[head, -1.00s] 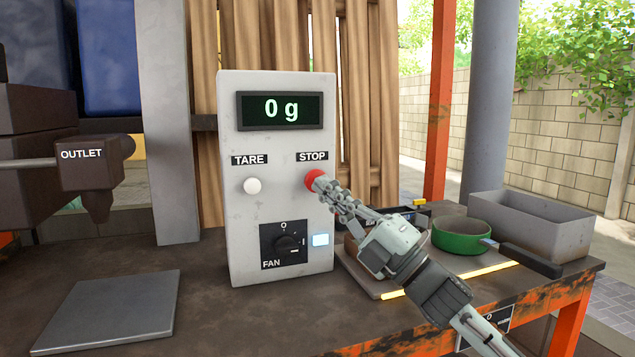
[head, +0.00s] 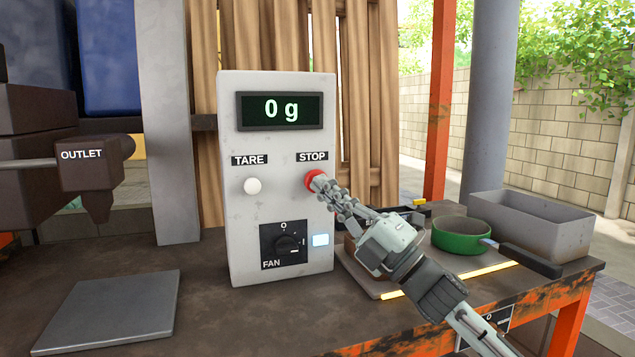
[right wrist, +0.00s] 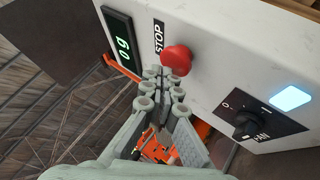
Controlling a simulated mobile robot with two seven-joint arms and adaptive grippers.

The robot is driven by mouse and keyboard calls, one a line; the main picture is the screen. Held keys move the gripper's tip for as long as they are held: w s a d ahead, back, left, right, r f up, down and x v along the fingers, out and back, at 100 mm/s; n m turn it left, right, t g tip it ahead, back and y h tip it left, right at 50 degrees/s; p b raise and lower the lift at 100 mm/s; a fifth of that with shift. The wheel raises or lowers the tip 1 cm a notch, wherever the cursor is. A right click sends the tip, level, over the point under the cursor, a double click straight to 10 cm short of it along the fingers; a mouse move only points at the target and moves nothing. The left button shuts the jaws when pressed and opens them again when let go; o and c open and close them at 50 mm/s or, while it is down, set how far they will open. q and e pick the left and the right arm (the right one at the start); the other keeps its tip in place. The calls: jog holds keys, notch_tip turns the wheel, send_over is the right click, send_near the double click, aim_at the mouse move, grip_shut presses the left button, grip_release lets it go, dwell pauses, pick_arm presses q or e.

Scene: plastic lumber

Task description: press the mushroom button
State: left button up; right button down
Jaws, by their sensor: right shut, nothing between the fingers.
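The red mushroom button (head: 311,179) sits under the STOP label on the front of the light grey control box (head: 240,215). My right gripper (head: 322,184) is shut and empty, with its fingertips at the button's right side and covering part of it. In the right wrist view the red button (right wrist: 178,58) shows just beyond the closed fingertips (right wrist: 158,74). I cannot tell whether the tips touch it or whether it is pushed in. My left gripper is not in view.
The box also has a white TARE button (head: 252,186), a FAN knob (head: 287,244) and a display (head: 281,110) reading 0 g. A flat grey plate (head: 110,312) lies at left. A green pan (head: 460,236) and a grey bin (head: 530,225) stand at right.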

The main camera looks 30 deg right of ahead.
jog(key=shift+w+d, duration=0.15)
jog(key=shift+w, duration=0.4)
dwell(0.7)
jog(key=shift+s, duration=0.1)
jog(key=shift+s+a, duration=0.25)
jog(key=shift+s, duration=0.6)
jog(key=s, duration=0.2)
jog(key=s+a, duration=0.1)
jog(key=s, duration=0.1)
jog(key=shift+s+a, duration=0.1)
jog(key=shift+s, duration=0.3)
dwell(0.5)
